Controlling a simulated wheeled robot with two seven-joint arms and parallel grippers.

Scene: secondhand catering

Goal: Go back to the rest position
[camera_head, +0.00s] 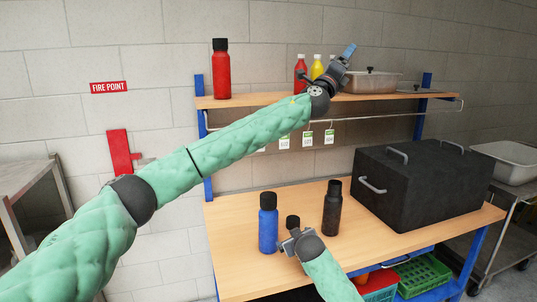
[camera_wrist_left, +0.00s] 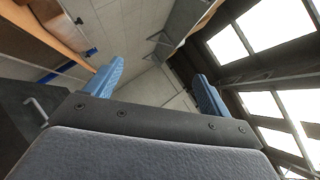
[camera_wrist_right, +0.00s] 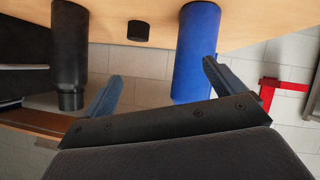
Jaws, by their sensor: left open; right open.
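My left arm reaches up to the right across the head view, and its gripper (camera_head: 347,55) is raised in front of the upper shelf (camera_head: 250,100). In the left wrist view the left gripper (camera_wrist_left: 158,70) has its blue fingers wide apart with nothing between them. My right gripper (camera_head: 291,240) is low at the workbench (camera_head: 245,282), near a blue bottle (camera_head: 268,222) and a black bottle (camera_head: 332,208). In the right wrist view the right gripper (camera_wrist_right: 160,72) is open and empty. A short dark cylinder (camera_head: 292,221) stands just beyond it.
A red bottle (camera_head: 221,70) stands on the shelf's left end. Red (camera_head: 300,72) and yellow (camera_head: 317,70) sauce bottles and a lidded pan (camera_head: 371,82) are near my left gripper. A large black box (camera_head: 420,190) fills the bench's right side. Crates (camera_head: 422,275) sit below.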

